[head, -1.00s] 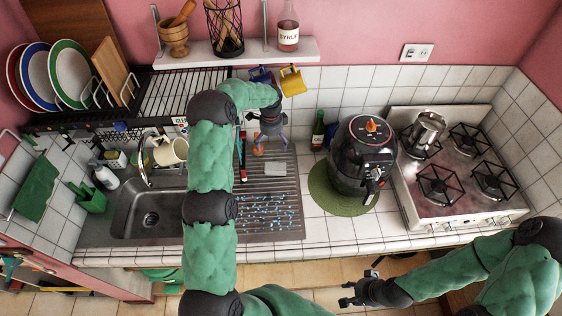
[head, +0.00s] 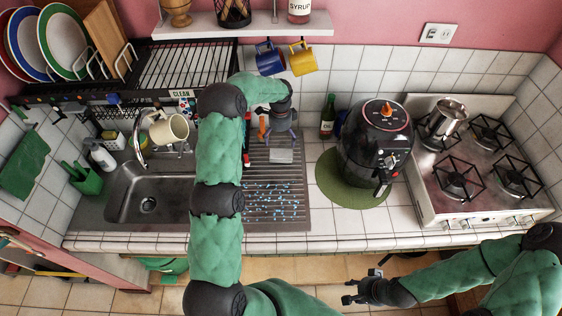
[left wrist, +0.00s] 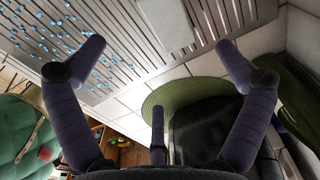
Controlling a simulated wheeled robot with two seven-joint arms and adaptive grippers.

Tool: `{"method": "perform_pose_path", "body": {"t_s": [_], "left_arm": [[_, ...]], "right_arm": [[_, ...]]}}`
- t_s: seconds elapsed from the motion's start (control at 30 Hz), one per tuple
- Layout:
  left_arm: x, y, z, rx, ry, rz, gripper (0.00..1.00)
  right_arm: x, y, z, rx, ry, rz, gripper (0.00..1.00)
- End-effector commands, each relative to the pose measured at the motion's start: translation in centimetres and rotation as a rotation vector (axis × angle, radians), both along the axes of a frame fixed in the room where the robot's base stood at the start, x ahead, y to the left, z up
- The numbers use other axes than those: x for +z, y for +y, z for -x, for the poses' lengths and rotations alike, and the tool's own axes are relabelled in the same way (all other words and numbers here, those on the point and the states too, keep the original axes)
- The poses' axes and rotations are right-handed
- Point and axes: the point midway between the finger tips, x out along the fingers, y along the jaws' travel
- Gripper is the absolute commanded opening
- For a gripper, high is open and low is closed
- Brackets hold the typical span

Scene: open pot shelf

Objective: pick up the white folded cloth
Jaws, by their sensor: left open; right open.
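The white folded cloth (head: 281,156) lies flat on the ribbed metal drainboard (head: 292,190), right of the sink; it looks pale grey. It also shows in the left wrist view (left wrist: 166,22) as a pale rectangle at the top edge, partly cut off. My left gripper (head: 281,141) is open and empty above the drainboard, just behind the cloth in the head view. In the left wrist view its spread fingers (left wrist: 162,46) are below the cloth, with nothing between them. My right gripper (head: 361,287) is open and empty, in front of the counter, far from the cloth.
A black air fryer (head: 375,145) stands on a green round mat (head: 340,188) to the right. A dark bottle (head: 328,115) is behind. Blue droplets dot the drainboard in front of the cloth.

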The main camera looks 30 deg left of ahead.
Motion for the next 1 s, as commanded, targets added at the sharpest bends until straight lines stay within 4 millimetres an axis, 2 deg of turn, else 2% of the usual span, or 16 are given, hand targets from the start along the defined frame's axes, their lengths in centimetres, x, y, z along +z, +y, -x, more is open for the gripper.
{"method": "perform_pose_path", "body": {"t_s": [0.03, 0.17, 0.5, 0.77, 1.0], "left_arm": [[-1.0, 0.0, 0.0, 0.0, 0.0, 0.0, 1.0], [-1.7, 0.0, 0.0, 0.0, 0.001, 0.0, 1.0], [-6.0, 0.0, 0.0, 0.0, 0.001, 0.0, 1.0], [-7.5, 0.0, 0.0, 0.0, 0.002, 0.001, 1.0], [-10.3, -0.1, -0.1, -0.001, 0.002, 0.0, 1.0]], "right_arm": [[-1.0, 0.0, 0.0, 0.0, 0.0, 0.0, 0.41], [-1.4, 0.0, 0.0, 0.0, 0.0, 0.0, 0.41], [-0.9, 0.0, 0.0, 0.0, -0.001, 0.0, 0.41], [-0.8, 0.0, 0.0, 0.0, -0.001, 0.0, 0.41], [-0.1, 0.0, 0.0, 0.0, -0.001, 0.0, 0.41]]}}
